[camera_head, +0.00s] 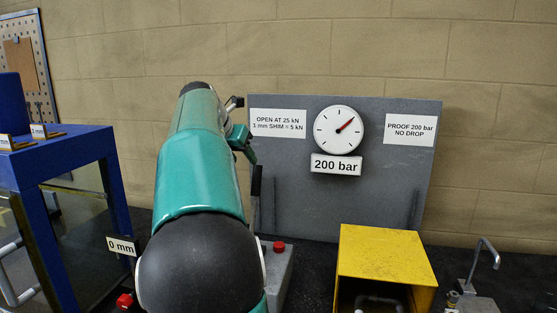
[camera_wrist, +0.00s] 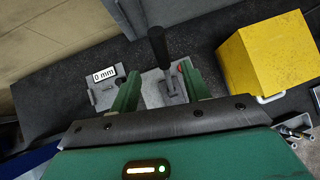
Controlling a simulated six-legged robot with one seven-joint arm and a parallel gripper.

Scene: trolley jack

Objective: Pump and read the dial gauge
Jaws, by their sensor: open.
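The round white dial gauge (camera_head: 339,129) is on a grey upright panel in the head view. Its red needle points to the upper right; its scale marks carry no readable numbers. A label under it (camera_head: 336,165) reads "200 bar". The pump lever (camera_head: 256,188) has a black grip and stands up from a grey pump block (camera_head: 281,272) with a red knob (camera_head: 279,246). In the wrist view, my gripper (camera_wrist: 160,70) is open, and the lever's black grip (camera_wrist: 157,42) shows beyond the gap between its fingers. Contact cannot be told. My arm hides part of the pump.
A blue frame (camera_head: 38,220) with labelled pieces on top stands at left. A "0 mm" tag (camera_head: 122,246) is near it. A yellow box (camera_head: 386,255) and a bent metal rod (camera_head: 484,255) are at right.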

